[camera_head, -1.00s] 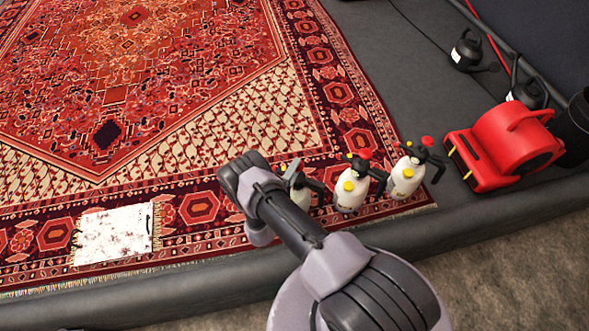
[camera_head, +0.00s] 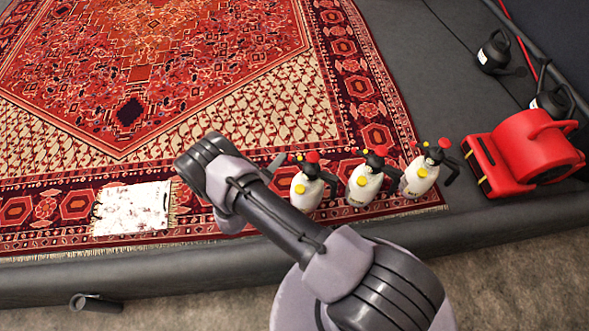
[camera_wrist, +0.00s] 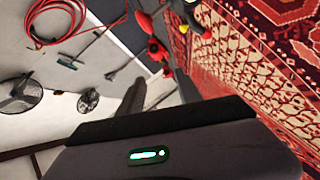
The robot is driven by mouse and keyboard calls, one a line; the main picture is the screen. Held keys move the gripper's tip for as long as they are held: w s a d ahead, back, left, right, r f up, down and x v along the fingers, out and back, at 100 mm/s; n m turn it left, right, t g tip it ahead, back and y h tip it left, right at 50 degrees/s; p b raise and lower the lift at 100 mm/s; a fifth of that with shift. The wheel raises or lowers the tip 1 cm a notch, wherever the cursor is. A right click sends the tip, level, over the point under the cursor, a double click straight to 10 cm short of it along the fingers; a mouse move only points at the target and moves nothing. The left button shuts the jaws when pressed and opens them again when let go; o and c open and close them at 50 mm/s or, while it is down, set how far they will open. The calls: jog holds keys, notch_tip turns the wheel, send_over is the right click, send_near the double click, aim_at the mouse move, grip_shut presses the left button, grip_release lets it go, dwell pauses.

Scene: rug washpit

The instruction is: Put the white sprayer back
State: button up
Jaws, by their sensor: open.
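Three white sprayers with black heads, red knobs and yellow caps stand upright in a row along the rug's near right edge: a left one (camera_head: 307,190), a middle one (camera_head: 363,186) and a right one (camera_head: 419,177). I cannot tell which one the task means. My gripper (camera_head: 276,163) is mostly hidden behind my arm; a grey finger tip shows just left of the left sprayer's head, apparently apart from it. In the wrist view my gripper (camera_wrist: 160,92) shows two dark fingers spread, with nothing held between them. Parts of red and white items appear beyond them.
A stained white cloth (camera_head: 132,209) lies on the patterned rug (camera_head: 250,110). A dark cylinder (camera_head: 97,302) lies on the floor outside the kerb. Fans (camera_wrist: 20,95) and a red hose (camera_wrist: 52,22) show in the wrist view.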

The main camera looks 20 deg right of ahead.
jog(key=w+a+r+m+y, duration=0.3)
jog(key=w+r, duration=0.4)
jog(key=w+a+r+m+y, duration=0.15)
jog(key=r+y, duration=0.25)
jog(key=r, duration=0.8)
jog(key=w+a+r+m+y, duration=0.1)
jog(key=a+r+m+y, duration=0.2)
jog(key=r, duration=0.8)
jog(key=s+r+n+g+y, duration=0.1)
jog(key=s+r+y, duration=0.3)
jog(key=s+r, duration=0.8)
jog(key=s+d+g, duration=0.1)
jog(key=s+d, duration=0.1)
jog(key=s, duration=1)
jog(key=s+d+m+g, duration=0.1)
jog(key=s+d+g, duration=0.1)
jog(key=s, duration=0.9)
jog(key=shift+s+d+r, duration=0.4)
jog(key=shift+d+r, duration=0.05)
jog(key=shift+d, duration=0.15)
jog(key=shift+m, duration=0.25)
